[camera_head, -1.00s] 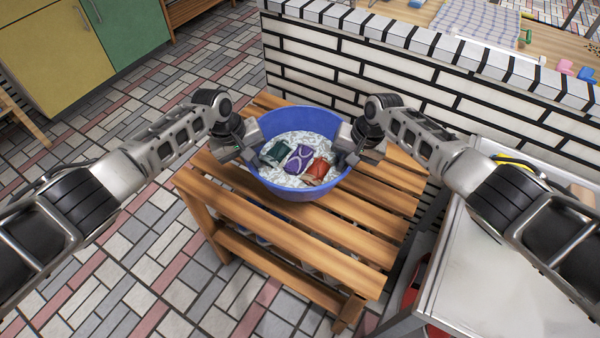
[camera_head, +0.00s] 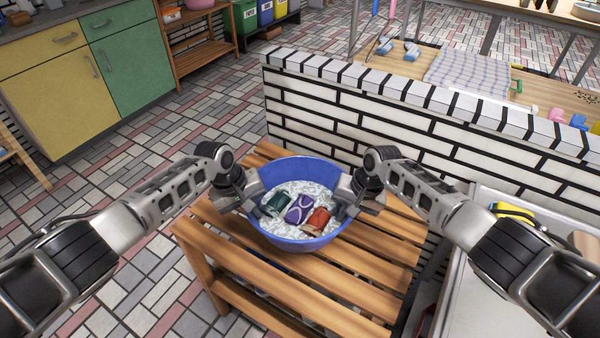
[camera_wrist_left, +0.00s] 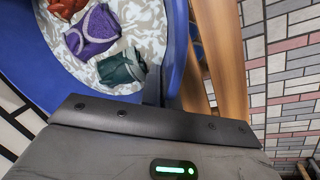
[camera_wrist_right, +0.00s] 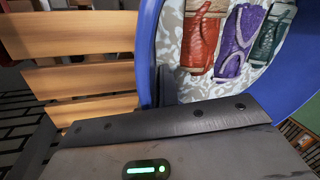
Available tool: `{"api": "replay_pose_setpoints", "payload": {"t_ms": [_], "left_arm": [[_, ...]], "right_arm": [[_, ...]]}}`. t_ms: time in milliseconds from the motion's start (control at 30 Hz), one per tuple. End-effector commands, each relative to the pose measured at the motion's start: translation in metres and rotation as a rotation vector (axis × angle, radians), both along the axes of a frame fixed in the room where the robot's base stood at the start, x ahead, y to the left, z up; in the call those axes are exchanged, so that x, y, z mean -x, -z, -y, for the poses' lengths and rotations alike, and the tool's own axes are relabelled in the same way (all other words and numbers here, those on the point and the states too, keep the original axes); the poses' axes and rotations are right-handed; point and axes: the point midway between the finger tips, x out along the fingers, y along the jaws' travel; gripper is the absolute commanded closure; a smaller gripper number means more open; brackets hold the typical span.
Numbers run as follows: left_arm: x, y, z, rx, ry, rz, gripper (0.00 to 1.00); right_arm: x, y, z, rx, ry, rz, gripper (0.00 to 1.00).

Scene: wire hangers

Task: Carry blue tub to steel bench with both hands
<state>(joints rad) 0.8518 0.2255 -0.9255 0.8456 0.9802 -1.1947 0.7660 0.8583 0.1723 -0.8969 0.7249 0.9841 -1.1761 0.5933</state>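The blue tub (camera_head: 300,244) sits upright on a slatted wooden table, as far as I can tell. It holds patterned pale cloth with a green, a purple and a red folded item on top. My left gripper (camera_head: 250,193) is at its left rim and my right gripper (camera_head: 346,199) at its right rim. Both look shut on the rim; the wrist views show a dark finger against the tub wall on the left (camera_wrist_left: 174,50) and right (camera_wrist_right: 148,50). The outer fingers are hidden. A pale grey top (camera_head: 482,292) at the right may be the steel bench; I cannot be sure.
The slatted wooden table (camera_head: 375,262) extends around the tub. A low white brick wall (camera_head: 420,150) stands behind it. A yellow item (camera_head: 513,211) lies on the pale top. Yellow and green cabinets (camera_head: 50,95) stand back left. Tiled floor (camera_head: 120,220) is clear at left.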

Motion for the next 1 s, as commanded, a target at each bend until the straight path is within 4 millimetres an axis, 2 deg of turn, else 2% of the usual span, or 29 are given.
{"api": "replay_pose_setpoints", "payload": {"t_ms": [467,1000], "left_arm": [[0.003,-0.012,-0.001,0.001,-0.001,0.003,1.00],[0.021,-0.057,-0.001,0.000,-0.001,0.004,1.00]], "right_arm": [[0.001,-0.014,0.000,-0.004,0.002,0.007,1.00],[0.020,-0.058,0.001,-0.002,0.001,0.009,1.00]]}}
